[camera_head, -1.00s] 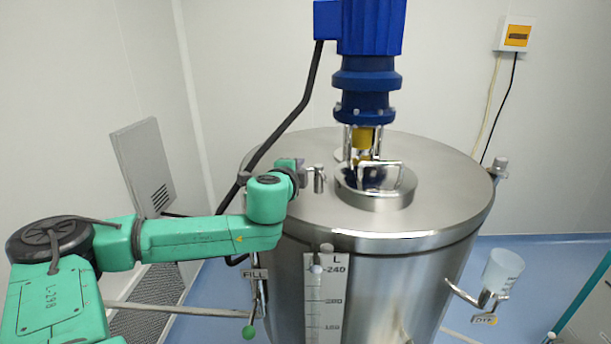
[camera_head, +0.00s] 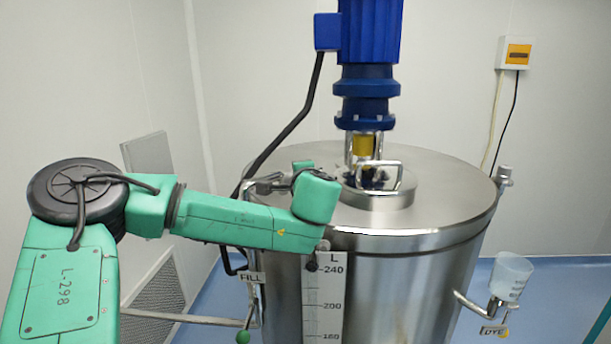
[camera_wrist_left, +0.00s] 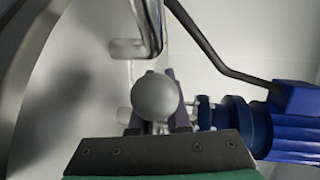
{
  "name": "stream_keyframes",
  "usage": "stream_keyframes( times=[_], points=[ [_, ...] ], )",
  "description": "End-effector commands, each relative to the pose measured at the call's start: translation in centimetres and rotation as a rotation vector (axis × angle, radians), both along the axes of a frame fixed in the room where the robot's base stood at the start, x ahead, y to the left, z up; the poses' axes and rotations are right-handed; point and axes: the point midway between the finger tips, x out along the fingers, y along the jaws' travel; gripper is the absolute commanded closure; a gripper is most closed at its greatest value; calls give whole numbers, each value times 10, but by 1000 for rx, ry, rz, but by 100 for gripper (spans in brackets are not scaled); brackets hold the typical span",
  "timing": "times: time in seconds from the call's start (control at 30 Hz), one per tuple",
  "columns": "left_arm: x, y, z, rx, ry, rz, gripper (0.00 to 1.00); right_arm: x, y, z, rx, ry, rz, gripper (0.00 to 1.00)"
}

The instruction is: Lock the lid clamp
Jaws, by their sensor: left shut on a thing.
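The steel tank (camera_head: 400,262) stands ahead with a round lid (camera_head: 380,203) and its wire handle on top. My right gripper is not in view.
A blue motor (camera_head: 368,60) stands over the tank centre, its black cable (camera_head: 291,125) running down behind my left wrist. A bent pipe with a FILL tag (camera_head: 251,278) is at the tank's left. A cup (camera_head: 511,275) hangs at the right above a DYE tag.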

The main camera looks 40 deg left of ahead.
Motion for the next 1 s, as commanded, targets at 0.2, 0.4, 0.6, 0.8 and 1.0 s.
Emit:
stream_keyframes(
  times=[0.2,0.4,0.6,0.8,1.0],
  points=[
    [-2,3,-1,0,4,10,100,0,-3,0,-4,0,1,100],
    [-1,2,-1,0,3,8,56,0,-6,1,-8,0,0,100],
    [-1,1,0,1,0,5,56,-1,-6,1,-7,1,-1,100],
    [0,1,1,2,-1,3,56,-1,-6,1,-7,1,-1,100],
    [-1,0,1,2,-1,2,56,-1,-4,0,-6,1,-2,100]
  ],
)
